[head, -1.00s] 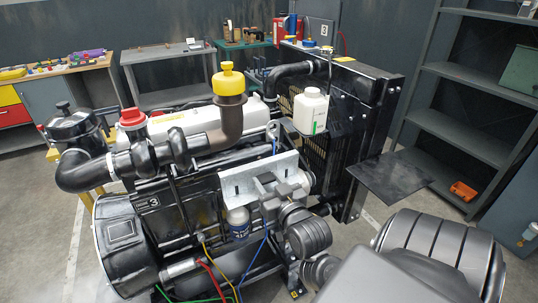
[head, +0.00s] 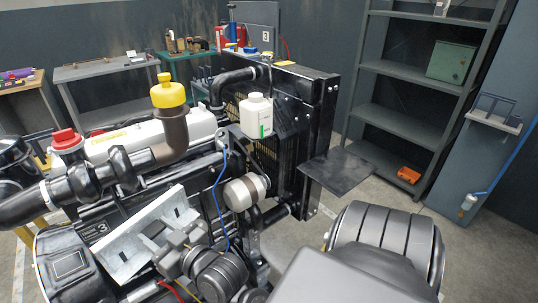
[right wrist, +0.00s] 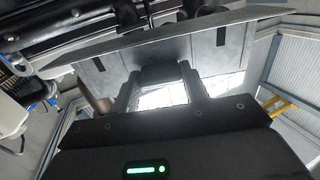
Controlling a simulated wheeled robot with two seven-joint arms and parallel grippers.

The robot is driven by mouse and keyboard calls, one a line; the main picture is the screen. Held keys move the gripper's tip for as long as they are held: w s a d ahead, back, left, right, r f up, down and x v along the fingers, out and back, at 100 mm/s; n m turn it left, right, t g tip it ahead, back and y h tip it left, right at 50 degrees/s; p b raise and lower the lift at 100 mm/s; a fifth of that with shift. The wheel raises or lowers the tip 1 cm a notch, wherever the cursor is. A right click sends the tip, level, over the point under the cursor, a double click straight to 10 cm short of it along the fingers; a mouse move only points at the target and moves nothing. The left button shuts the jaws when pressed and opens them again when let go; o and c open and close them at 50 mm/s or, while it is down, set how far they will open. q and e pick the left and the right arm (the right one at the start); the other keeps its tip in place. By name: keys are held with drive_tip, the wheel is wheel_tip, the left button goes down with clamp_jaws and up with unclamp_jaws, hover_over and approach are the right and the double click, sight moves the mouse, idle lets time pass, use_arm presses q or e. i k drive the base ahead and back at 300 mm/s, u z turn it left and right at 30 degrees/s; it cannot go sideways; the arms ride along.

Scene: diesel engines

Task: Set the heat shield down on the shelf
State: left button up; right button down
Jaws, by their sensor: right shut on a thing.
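The heat shield (head: 122,256) is a bent, light grey metal plate at the lower left of the head view, tilted and in front of the engine. My right gripper (head: 168,234) is shut on it near its middle and hides part of it. In the right wrist view the shield (right wrist: 215,58) spans across beyond the gripper's fingers (right wrist: 163,88). The dark grey shelf unit (head: 407,70) stands against the back wall at the right, well apart from the shield. My left gripper is not in view.
The diesel engine and its radiator (head: 290,140) stand between the shield and the shelf unit. A flat dark plate (head: 338,172) juts out beside the radiator. An orange case (head: 408,175) and a green box (head: 451,62) sit on the shelf unit; its middle boards have bare room.

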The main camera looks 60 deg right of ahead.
sight(356, 171)
drive_tip(key=k, duration=0.4)
drive_tip(key=z, duration=1.25)
drive_tip(key=i, duration=0.55)
drive_tip(key=u, duration=0.05)
